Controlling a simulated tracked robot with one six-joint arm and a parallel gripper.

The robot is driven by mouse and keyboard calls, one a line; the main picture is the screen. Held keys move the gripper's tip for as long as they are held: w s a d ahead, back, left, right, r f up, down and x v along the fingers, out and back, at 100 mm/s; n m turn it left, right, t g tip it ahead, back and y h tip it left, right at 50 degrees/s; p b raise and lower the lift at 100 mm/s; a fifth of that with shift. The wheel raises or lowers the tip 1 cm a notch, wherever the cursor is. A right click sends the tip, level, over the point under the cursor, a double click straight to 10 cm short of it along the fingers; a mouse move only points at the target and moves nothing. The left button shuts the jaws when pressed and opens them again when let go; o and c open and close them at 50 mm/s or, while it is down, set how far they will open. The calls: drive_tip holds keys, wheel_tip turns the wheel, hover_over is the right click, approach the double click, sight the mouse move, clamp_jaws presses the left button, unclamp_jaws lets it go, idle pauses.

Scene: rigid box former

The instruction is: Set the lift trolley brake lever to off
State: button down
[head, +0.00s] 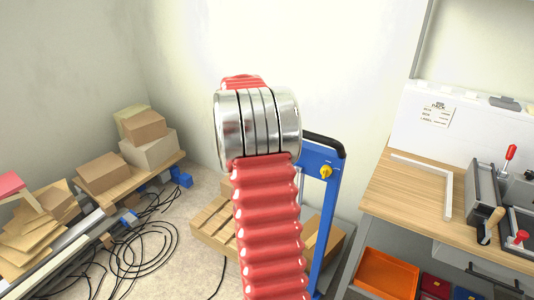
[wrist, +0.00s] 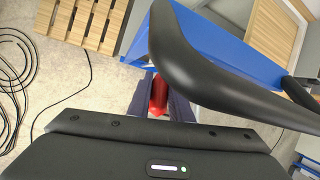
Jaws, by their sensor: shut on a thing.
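The lift trolley has a blue frame (head: 326,215) and a black push handle (head: 328,143). In the wrist view its blue frame (wrist: 215,45) and thick black handle (wrist: 205,72) cross the upper right. My gripper (wrist: 160,98) is shut on a red grip, which I take for the brake lever (wrist: 158,95). The handle hides part of the jaws and of the lever, so the lever's setting cannot be read. In the head view my red ribbed arm hides the gripper and the lever.
A yellow knob (head: 326,171) sits on the trolley post. A wooden pallet (head: 211,222) lies behind my arm. A workbench (head: 395,185) with an orange bin (head: 387,273) below stands right. Cartons (head: 150,148) and black cables (head: 145,240) are left. Bare floor lies between.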

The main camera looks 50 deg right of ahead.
drive_tip(key=c, duration=1.6)
unclamp_jaws()
drive_tip(key=shift+r, duration=0.1)
drive_tip(key=v, duration=1.3)
drive_tip(key=shift+r, duration=0.25)
